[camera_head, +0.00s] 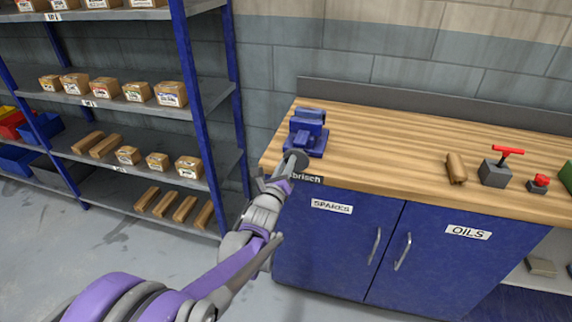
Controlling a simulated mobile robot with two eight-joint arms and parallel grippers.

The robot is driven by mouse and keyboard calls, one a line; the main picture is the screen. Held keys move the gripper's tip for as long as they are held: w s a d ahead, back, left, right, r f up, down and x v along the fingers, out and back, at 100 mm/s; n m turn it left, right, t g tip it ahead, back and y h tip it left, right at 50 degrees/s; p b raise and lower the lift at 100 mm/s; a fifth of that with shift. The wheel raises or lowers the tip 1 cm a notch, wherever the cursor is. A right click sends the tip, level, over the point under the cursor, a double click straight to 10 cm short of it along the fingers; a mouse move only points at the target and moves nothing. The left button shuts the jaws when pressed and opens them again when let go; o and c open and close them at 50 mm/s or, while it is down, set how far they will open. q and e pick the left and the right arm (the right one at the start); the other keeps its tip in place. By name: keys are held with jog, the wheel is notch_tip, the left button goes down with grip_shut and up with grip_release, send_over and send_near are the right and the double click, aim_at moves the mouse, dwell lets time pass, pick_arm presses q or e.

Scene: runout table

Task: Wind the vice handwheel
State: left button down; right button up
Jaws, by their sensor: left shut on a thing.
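The blue vice (307,132) stands at the left front corner of the wooden workbench. Its handwheel (301,158) is a small dark round shape at the front of the vice, largely hidden by my gripper. My left arm comes up from the lower left. My left gripper (293,162) is at the handwheel and shut on it. The fingertips are small and their exact contact cannot be made out. My right gripper is not in view.
The workbench top (390,150) is clear right of the vice. A brown block (456,168), a grey box with a red T-handle (495,171) and a red button (540,182) sit further right. Cupboards (330,240) stand below. Blue-framed shelves (200,90) with boxes are at left.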

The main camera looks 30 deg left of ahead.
pick_arm(q)
jog(key=n, duration=0.2)
jog(key=shift+s+a+f+n, duration=0.1)
jog(key=shift+a+f+n, duration=0.15)
jog(key=shift+n, duration=0.15)
jog(key=n, duration=0.3)
jog(key=shift+a+f, duration=0.3)
jog(key=shift+f, duration=0.05)
jog(key=shift+n, duration=0.3)
jog(key=n, duration=0.1)
jog(key=f+n, duration=0.1)
jog(key=n, duration=0.1)
jog(key=shift+s+a, duration=0.1)
jog(key=shift+a, duration=0.05)
